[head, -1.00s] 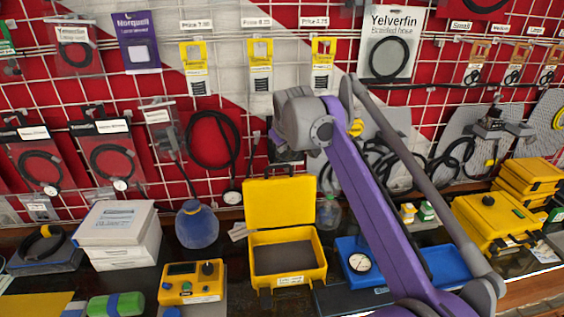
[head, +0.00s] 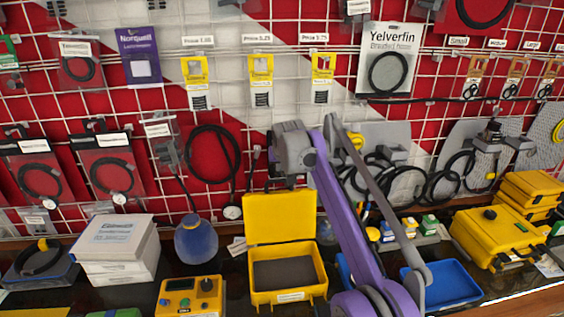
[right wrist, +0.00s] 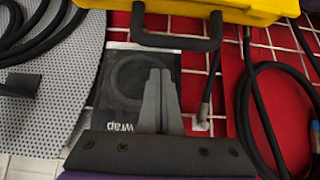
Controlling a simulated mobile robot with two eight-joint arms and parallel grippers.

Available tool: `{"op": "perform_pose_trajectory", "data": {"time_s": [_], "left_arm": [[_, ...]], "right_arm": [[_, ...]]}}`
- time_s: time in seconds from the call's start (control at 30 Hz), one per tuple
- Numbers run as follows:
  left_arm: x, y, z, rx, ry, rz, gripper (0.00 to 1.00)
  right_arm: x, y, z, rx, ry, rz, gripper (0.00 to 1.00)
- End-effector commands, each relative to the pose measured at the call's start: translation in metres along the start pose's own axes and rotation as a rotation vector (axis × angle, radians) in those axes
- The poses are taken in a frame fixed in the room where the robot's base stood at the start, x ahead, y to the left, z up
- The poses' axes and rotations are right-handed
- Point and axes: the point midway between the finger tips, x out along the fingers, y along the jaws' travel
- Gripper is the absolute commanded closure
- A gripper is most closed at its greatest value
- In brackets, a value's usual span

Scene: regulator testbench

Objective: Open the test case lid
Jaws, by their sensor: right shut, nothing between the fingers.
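The yellow test case (head: 289,298) stands in the middle of the bench. Its lid (head: 280,218) is raised, about upright at the back, and the dark inside shows. My right arm comes in from the lower right. My right gripper sits behind the upper right of the lid, its fingertips mostly hidden in the head view. In the right wrist view my right gripper (right wrist: 158,80) is shut and empty. A yellow case edge (right wrist: 232,10) with a black handle (right wrist: 178,42) is at the top there, apart from the fingers. My left gripper is not in view.
A blue bulb (head: 196,241) and white boxes (head: 115,250) stand left of the case, a yellow meter (head: 190,296) in front-left. A blue tray (head: 445,286) and closed yellow cases (head: 497,238) are at right. A wire-grid wall with hoses is behind.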

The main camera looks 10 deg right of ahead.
Motion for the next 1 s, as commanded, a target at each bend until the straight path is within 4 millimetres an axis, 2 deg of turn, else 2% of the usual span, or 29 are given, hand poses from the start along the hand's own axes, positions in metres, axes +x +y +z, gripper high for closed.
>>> {"op": "perform_pose_trajectory", "data": {"time_s": [0.07,0.1,0.43,1.0], "left_arm": [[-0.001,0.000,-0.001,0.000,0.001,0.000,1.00],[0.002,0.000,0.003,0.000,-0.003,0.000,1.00],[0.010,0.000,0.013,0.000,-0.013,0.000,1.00],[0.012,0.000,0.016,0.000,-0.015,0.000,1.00]], "right_arm": [[0.013,0.000,0.000,0.000,0.000,0.000,1.00],[0.007,0.000,0.005,-0.001,-0.001,0.000,1.00],[-0.011,0.000,0.028,-0.001,0.000,0.001,1.00],[-0.017,0.000,0.034,-0.001,0.008,0.001,1.00]]}}
